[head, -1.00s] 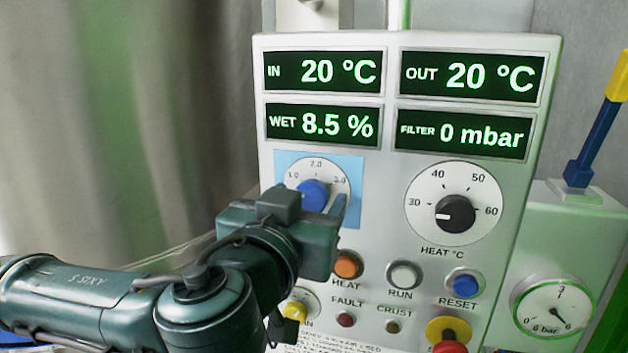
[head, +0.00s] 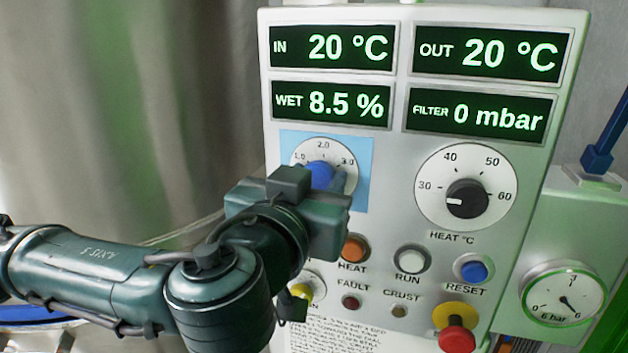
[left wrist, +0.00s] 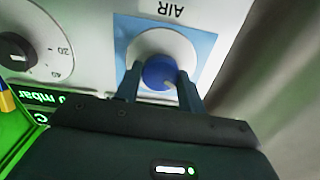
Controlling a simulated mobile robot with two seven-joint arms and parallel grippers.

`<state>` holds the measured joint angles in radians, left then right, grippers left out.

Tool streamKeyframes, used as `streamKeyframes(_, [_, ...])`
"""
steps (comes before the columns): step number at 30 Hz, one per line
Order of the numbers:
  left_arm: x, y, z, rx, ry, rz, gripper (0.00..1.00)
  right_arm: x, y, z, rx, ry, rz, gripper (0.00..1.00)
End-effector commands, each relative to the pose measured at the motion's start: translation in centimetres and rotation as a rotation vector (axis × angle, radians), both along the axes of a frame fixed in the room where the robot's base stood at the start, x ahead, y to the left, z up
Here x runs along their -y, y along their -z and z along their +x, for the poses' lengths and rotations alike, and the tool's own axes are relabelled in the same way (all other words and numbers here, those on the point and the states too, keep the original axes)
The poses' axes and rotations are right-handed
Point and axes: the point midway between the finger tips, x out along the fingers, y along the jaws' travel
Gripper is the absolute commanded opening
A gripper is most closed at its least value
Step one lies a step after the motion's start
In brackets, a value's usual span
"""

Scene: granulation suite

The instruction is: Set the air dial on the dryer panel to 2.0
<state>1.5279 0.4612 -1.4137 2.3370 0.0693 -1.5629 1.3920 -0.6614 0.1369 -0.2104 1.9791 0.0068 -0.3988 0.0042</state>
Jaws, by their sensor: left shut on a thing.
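The air dial has a round blue knob (head: 320,174) on a white scale marked 1.0, 2.0 and 3.0, set on a light-blue square (head: 362,150) of the dryer panel (head: 395,190). My left gripper (head: 326,180) is shut on the knob, with its body covering the lower left of the dial. In the left wrist view, the two fingers (left wrist: 159,88) stand on either side of the blue knob (left wrist: 159,71), under the upside-down word AIR. The knob's pointer is not clear enough to read its setting. My right gripper is not in view.
A black heat dial (head: 467,199) sits to the right. Below are an orange heat button (head: 354,248), a run button (head: 411,260), a blue reset button (head: 472,270) and a red mushroom button (head: 457,340). A pressure gauge (head: 563,294) is at the right.

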Motion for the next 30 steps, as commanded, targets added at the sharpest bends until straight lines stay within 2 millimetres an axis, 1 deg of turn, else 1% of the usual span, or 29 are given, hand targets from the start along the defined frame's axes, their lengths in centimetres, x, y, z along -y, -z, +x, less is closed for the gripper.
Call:
streamKeyframes(8, [0.0,0.2,0.0,0.003,0.001,0.013,0.17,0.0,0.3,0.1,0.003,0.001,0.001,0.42])
streamKeyframes(14, [0.0,0.6,0.0,0.021,0.001,0.074,0.17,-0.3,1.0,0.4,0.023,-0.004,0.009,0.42])
streamKeyframes(20, [0.1,0.5,0.0,0.062,0.001,0.198,0.17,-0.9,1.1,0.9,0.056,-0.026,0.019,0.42])
streamKeyframes(30, [0.1,0.0,0.0,0.162,-0.002,0.505,0.17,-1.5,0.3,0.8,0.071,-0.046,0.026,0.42])
